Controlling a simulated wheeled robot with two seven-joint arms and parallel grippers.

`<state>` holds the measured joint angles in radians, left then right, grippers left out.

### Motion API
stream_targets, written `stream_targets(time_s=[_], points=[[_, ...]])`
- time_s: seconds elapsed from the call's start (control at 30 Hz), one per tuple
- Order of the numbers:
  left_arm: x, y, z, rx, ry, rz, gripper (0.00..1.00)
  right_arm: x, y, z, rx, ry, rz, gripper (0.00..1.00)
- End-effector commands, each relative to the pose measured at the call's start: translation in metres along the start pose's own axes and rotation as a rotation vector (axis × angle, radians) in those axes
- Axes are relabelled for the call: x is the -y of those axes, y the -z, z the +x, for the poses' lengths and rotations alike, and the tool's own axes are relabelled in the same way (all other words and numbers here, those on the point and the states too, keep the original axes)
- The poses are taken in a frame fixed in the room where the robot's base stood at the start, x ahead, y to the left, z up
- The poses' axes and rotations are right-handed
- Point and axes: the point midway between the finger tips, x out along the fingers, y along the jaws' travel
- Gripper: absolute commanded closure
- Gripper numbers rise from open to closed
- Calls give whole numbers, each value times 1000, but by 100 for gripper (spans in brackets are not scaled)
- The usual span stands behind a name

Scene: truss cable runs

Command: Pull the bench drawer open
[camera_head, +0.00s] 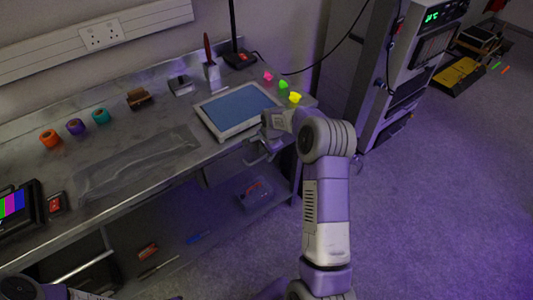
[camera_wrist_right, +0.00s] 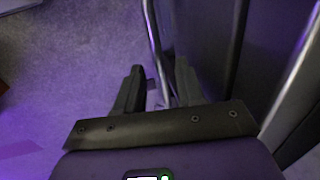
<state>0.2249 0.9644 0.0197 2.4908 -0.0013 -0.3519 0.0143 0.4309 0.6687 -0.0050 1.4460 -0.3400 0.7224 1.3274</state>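The bench (camera_head: 150,165) runs along the wall in the head view. A dark drawer front (camera_head: 222,168) shows under its top, near the right end, partly hidden by my right arm. My right gripper (camera_head: 262,152) is at the bench's front edge beside this drawer front. In the right wrist view, my right gripper (camera_wrist_right: 158,88) has its fingers apart. A thin metal bar (camera_wrist_right: 154,42), which looks like the drawer handle, runs toward the gap between them. I cannot tell whether a finger touches it. Only part of my left arm shows at the bottom left; its gripper is out of view.
A blue-topped tray (camera_head: 238,108) lies on the bench above my right gripper. Coloured tape rolls (camera_head: 76,126) and a brush (camera_head: 211,72) stand farther back.

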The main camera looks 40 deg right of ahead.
Motion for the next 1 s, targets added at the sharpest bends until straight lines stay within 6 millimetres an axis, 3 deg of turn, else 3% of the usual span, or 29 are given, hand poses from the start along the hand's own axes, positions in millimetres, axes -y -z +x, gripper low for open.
stream_targets(time_s=[0.2, 0.47, 0.83, 1.0], points=[[0, 0, 0, 0, 0, 0, 100, 0, 0, 0, 0, 0, 0, 62], [0, 0, 0, 0, 0, 0, 100, 0, 0, 0, 0, 0, 0, 100], [0, 0, 0, 0, 0, 0, 100, 0, -1, 0, 0, 0, -1, 100], [0, 0, 1, 0, 0, 0, 100, -5, -10, -1, 4, -3, -18, 100]])
